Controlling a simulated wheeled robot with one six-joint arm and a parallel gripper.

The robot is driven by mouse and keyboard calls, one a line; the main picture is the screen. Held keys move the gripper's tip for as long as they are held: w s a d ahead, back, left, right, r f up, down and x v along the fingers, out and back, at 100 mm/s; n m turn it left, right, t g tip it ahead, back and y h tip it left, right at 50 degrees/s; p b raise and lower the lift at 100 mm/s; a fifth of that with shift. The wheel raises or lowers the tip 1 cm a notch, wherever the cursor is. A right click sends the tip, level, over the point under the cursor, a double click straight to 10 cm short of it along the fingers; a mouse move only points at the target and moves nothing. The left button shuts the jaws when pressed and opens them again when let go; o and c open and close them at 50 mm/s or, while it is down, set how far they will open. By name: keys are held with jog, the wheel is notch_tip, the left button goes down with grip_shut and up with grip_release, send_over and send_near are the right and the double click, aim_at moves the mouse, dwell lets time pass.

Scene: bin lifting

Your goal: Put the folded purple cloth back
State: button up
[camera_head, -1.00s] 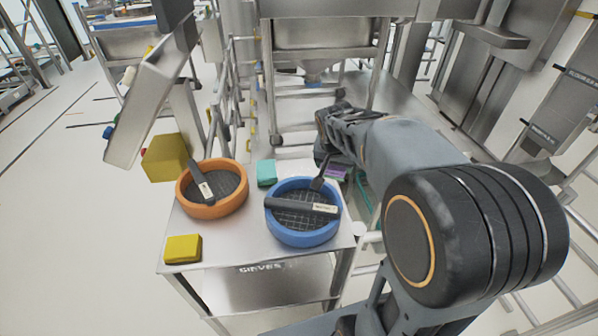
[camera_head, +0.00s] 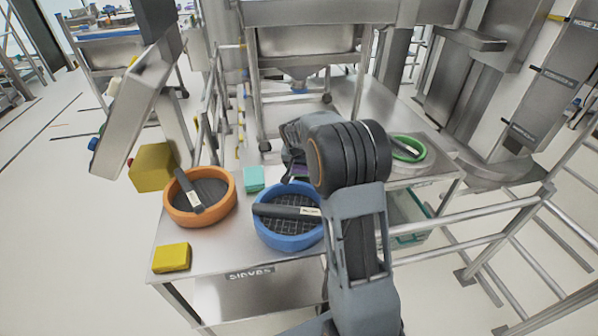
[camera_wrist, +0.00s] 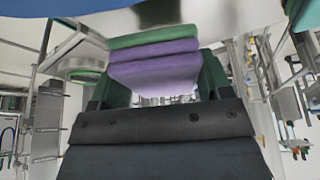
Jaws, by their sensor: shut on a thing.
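The folded purple cloth (camera_wrist: 155,62) shows between my gripper's fingers in the wrist view, with a green layer or edge (camera_wrist: 152,36) along it. My gripper (camera_wrist: 155,85) is shut on it. In the head view my gripper (camera_head: 296,168) is beyond the blue-rimmed sieve (camera_head: 290,241) and mostly hidden behind my own arm. Whether the cloth touches the table cannot be told.
The steel table (camera_head: 210,262) also holds an orange-rimmed sieve (camera_head: 228,205), a teal block-like cloth (camera_head: 254,178) and a yellow one (camera_head: 171,257). A green-rimmed sieve (camera_head: 408,149) lies on a surface at the right. Metal rails (camera_head: 470,232) stand right of my arm.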

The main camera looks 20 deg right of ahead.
jog(key=shift+w+f, duration=0.2)
jog(key=shift+f, duration=1.55)
jog(key=shift+f, duration=0.15)
jog(key=o, duration=0.9)
jog(key=shift+b, duration=0.3)
